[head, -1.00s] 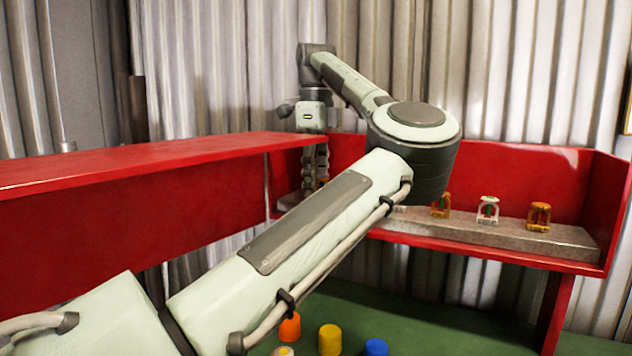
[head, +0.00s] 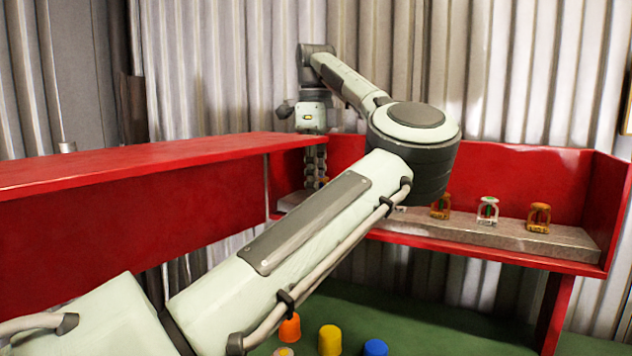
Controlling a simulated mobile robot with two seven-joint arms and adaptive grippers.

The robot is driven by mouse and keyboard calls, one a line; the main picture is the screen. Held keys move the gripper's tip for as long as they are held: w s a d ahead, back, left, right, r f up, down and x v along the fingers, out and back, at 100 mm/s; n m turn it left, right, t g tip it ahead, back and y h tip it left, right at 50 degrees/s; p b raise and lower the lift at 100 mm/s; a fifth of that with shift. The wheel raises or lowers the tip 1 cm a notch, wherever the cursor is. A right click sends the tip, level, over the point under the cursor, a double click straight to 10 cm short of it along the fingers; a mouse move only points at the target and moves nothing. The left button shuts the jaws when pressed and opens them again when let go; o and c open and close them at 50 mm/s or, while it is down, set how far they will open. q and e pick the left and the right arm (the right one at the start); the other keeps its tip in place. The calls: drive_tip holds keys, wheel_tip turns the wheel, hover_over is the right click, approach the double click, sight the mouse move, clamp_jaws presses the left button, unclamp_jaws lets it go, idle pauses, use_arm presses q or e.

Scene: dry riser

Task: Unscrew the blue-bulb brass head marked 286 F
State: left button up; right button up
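My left arm reaches across the view, and my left gripper (head: 315,168) points down at the far left end of the grey ledge. Its dark fingers are small in the view, and I cannot tell whether they hold anything. A small brassy patch shows beside the fingers, too small to identify. On the ledge to the right stand a brass head (head: 440,206), a white head with a green bulb (head: 488,209) and another brass head (head: 539,217). No blue bulb and no 286 F marking can be made out. My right gripper is not in view.
The grey ledge (head: 572,238) lies on a red shelf with a back panel and side wall. A long red top (head: 130,163) runs along the left. Orange (head: 290,328), yellow (head: 330,340) and blue (head: 375,348) caps sit on the green surface below. My arm hides the ledge's middle.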

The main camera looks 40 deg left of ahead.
use_arm(q)
clamp_jaws()
drive_tip(key=shift+r, duration=0.35)
drive_tip(key=shift+r, duration=1.1)
drive_tip(key=shift+r, duration=0.1)
drive_tip(key=shift+r, duration=2.45)
